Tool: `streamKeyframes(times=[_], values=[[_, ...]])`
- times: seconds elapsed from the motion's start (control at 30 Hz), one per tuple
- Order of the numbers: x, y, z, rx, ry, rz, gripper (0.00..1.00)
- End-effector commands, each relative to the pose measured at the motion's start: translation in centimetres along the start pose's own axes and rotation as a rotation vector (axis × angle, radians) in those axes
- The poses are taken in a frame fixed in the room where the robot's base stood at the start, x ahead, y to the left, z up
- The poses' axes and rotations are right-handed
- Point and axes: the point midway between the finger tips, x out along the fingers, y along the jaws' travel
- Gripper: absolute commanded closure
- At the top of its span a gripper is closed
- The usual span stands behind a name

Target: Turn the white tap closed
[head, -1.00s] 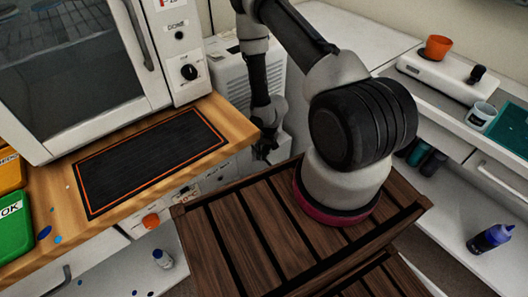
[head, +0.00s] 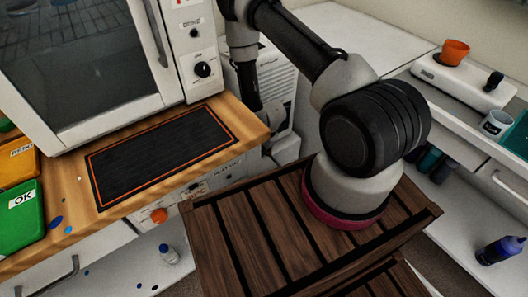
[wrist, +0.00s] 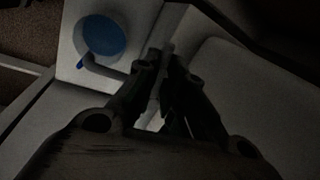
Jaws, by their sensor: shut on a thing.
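My gripper (wrist: 162,62) reaches away from the camera in the dark wrist view, its fingers nearly together. It is shut on a narrow pale piece, which I take to be the white tap (wrist: 166,48); only a little of it shows between the fingertips. How far the tap is turned cannot be told. In the head view the fingers are hidden low behind the wooden bench corner, beside a white cabinet (head: 279,88).
A round blue disc (wrist: 104,35) lies on a pale surface near the fingers. The wooden bench (head: 253,125) holds a black mat (head: 160,155) and a large white oven (head: 178,80). My slatted brown deck is in front. A side counter with an orange cup (head: 455,52) stands right.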

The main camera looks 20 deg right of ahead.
Motion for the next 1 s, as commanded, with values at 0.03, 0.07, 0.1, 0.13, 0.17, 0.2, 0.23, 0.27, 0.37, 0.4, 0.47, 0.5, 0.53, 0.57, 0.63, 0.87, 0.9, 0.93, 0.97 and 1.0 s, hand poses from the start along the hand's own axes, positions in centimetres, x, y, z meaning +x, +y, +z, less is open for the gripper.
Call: streamKeyframes(times=[0.03, 0.07, 0.1, 0.13, 0.17, 0.2, 0.23, 0.27, 0.37, 0.4, 0.47, 0.5, 0.53, 0.57, 0.63, 0.87, 0.9, 0.93, 0.97, 1.0], values=[[0.01, -0.14, -0.01, 0.017, 0.004, -0.001, 1.0], [0.02, -0.19, -0.01, 0.028, 0.006, -0.001, 1.0], [0.03, -0.25, -0.01, 0.041, 0.009, -0.001, 1.0], [0.04, -0.29, 0.0, 0.049, 0.01, -0.001, 1.0], [0.05, -0.32, 0.0, 0.055, 0.012, -0.001, 1.0], [0.06, -0.35, 0.01, 0.063, 0.013, -0.001, 1.0], [0.06, -0.37, 0.01, 0.068, 0.014, -0.001, 1.0], [0.06, -0.39, 0.01, 0.072, 0.015, -0.001, 1.0], [0.07, -0.41, 0.0, 0.082, 0.017, 0.0, 1.0], [0.07, -0.42, 0.0, 0.084, 0.017, 0.0, 1.0], [0.07, -0.42, 0.0, 0.085, 0.017, 0.0, 1.0], [0.07, -0.42, 0.0, 0.086, 0.017, 0.0, 1.0], [0.07, -0.41, 0.0, 0.086, 0.017, 0.0, 1.0], [0.07, -0.41, -0.01, 0.085, 0.017, 0.0, 1.0], [0.07, -0.41, 0.0, 0.085, 0.017, 0.0, 1.0], [0.07, -0.4, 0.0, 0.084, 0.017, 0.0, 0.67], [0.07, -0.4, 0.0, 0.084, 0.017, 0.0, 0.67], [0.07, -0.4, 0.0, 0.084, 0.017, 0.0, 0.67], [0.07, -0.39, 0.0, 0.084, 0.017, 0.0, 0.67], [0.08, -0.39, 0.01, 0.084, 0.017, 0.0, 0.67]])
